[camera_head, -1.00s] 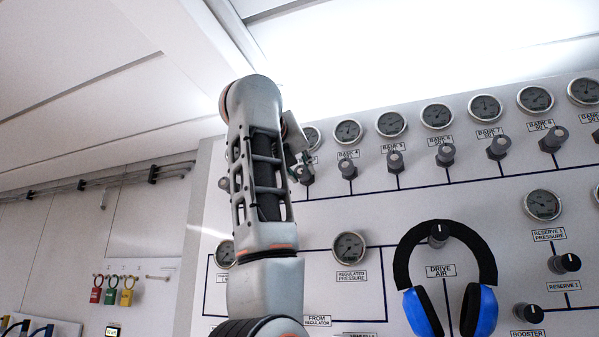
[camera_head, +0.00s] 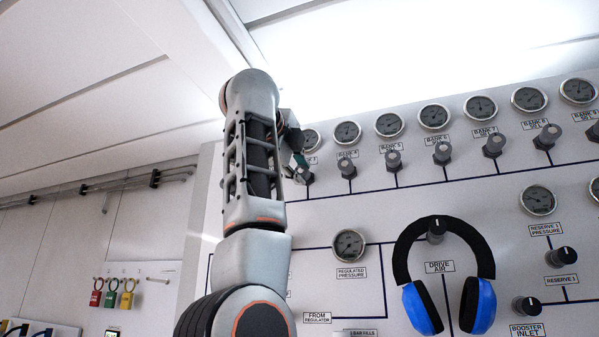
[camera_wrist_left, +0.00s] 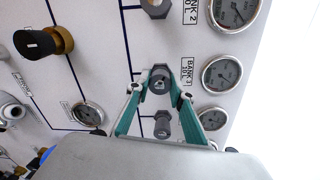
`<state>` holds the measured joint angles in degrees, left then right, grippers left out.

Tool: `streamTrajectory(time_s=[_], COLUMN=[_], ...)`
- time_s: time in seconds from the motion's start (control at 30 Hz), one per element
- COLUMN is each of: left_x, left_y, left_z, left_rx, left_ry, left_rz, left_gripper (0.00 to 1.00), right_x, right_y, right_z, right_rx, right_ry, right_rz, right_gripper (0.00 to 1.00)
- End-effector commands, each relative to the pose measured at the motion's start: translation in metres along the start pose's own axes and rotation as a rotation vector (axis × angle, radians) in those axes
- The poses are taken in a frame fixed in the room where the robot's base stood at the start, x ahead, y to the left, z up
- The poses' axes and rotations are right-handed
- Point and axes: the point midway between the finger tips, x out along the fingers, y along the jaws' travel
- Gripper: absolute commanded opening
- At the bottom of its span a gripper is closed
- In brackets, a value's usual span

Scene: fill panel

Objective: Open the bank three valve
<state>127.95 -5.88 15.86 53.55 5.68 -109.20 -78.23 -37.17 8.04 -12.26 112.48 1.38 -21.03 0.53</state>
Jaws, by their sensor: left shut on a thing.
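The bank three valve is a grey knob (camera_wrist_left: 159,82) beside the "BANK 3" label (camera_wrist_left: 187,72) in the left wrist view. My left gripper (camera_wrist_left: 160,88) has its teal fingers on both sides of this knob, shut on it. In the head view my left gripper (camera_head: 298,165) is at the upper panel, partly hidden by my own forearm. The knob (camera_head: 305,177) shows just below its fingers. The bank three gauge (camera_wrist_left: 222,74) sits beside the label in the wrist view. My right gripper is not in view.
Neighbouring bank knobs stand close by, such as the bank four knob (camera_head: 347,169). Blue and black headphones (camera_head: 478,307) hang over the drive air knob (camera_head: 436,229). Coloured padlocks (camera_head: 111,298) hang on the left wall.

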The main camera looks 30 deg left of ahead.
Motion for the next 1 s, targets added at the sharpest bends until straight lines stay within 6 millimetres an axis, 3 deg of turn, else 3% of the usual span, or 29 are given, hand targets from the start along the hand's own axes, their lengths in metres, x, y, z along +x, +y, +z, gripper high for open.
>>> streamTrajectory(time_s=[1.0], left_x=[-0.0002], left_y=[0.0017], left_z=[-0.0008], left_rx=[-0.957], left_ry=[0.05], left_rz=[0.013], left_gripper=[0.01], right_x=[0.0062], right_y=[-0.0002], right_z=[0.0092], right_rx=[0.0], right_ry=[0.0], right_rz=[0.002], right_gripper=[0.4])
